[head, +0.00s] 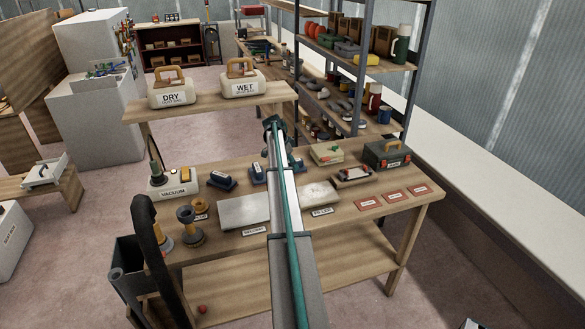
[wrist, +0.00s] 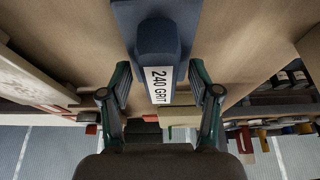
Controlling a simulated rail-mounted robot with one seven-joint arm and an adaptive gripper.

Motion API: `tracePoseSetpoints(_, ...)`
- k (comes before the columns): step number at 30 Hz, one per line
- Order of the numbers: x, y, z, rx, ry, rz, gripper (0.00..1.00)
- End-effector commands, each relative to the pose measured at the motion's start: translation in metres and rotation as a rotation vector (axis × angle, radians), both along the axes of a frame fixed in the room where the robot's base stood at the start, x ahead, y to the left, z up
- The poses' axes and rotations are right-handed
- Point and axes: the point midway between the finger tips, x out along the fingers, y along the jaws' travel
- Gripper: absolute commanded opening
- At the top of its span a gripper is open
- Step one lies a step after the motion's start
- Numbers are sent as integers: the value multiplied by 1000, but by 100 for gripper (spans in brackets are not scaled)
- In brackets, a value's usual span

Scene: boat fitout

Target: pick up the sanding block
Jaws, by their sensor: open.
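In the wrist view a blue sanding block (wrist: 152,38) with a raised grip and a white "240 GRIT" label lies on the wooden bench. My gripper (wrist: 160,78) is open, with one finger on each side of the labelled end and a visible gap on both sides. In the head view, blue blocks sit on the bench: one (head: 222,180) left of my arm, another (head: 258,173) close beside it, and part of one (head: 297,163) to its right. I cannot tell which is the 240 grit block.
A raised shelf (head: 205,106) with DRY and WET boxes stands behind. A metal rack (head: 358,100) rises at the back right.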

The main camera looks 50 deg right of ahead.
Motion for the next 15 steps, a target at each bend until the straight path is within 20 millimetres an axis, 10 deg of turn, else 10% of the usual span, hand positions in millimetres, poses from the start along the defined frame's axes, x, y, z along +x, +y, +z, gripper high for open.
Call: tracePoseSetpoints(15,0,0,-4,0,0,0,62)
